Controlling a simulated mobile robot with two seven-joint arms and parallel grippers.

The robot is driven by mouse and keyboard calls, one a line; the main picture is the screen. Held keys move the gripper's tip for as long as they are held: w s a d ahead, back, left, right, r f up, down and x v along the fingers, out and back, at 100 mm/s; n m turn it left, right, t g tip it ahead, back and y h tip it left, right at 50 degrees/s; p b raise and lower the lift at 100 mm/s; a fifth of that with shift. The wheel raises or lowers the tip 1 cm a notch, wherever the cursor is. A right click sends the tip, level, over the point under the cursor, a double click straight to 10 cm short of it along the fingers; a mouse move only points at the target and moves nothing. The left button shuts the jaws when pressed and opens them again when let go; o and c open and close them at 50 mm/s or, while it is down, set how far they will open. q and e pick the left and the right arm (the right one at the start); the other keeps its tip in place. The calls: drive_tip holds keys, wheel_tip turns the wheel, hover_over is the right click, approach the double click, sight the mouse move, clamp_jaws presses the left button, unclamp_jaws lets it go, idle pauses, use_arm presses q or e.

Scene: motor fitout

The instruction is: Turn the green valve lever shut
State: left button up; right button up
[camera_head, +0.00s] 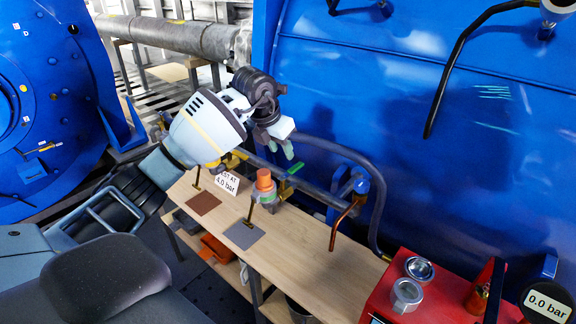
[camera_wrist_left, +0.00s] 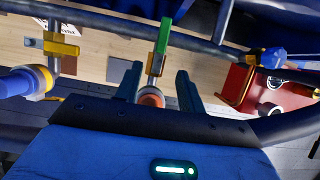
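The green valve lever (camera_head: 292,169) sits on the grey pipe behind the wooden bench, beside the orange-capped fitting (camera_head: 264,180). My left gripper (camera_head: 281,146) is above and just behind the lever in the head view, fingers pointing down. In the left wrist view, the green lever (camera_wrist_left: 163,36) lies beyond the fingertips, roughly in line with the gap. The gripper (camera_wrist_left: 158,82) is open and empty there, its two fingers well apart and the orange cap (camera_wrist_left: 151,97) showing between them. I see no contact with the lever. My right gripper is not in view.
A yellow valve handle (camera_wrist_left: 61,47) is left of the green lever. A sign reading 4.0 bar (camera_head: 227,183) stands on the bench (camera_head: 290,250). A dark hose (camera_head: 360,165) curves behind. A red box (camera_head: 385,297) and a 0.0 bar gauge (camera_head: 547,304) are at right.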

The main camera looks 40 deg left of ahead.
sight(290, 170)
use_arm(q)
drive_tip(key=shift+x, duration=3.95)
clamp_jaws()
